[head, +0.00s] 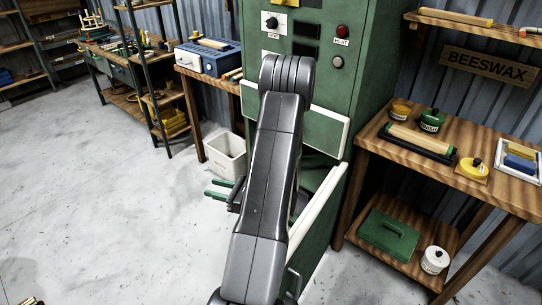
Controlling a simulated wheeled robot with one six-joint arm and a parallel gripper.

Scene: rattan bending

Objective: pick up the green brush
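A long cream-topped piece with a green strip (412,138) lies on a black base on the wooden table at the right. It is the closest match to a green brush, but its shape is too small to be sure. My gripper (220,189) seems to be the pair of green prongs left of my grey arm, low in front of the green cabinet. The prongs stand apart with nothing visible between them. Much of the wrist is hidden behind my arm. The gripper is well away to the left of the cream and green piece.
The green cabinet (368,60) stands behind my arm. The right table (505,196) also holds jars and a white tray (538,165); its lower shelf has a green box (389,236) and white jar (434,260). A white bin (225,158) stands left.

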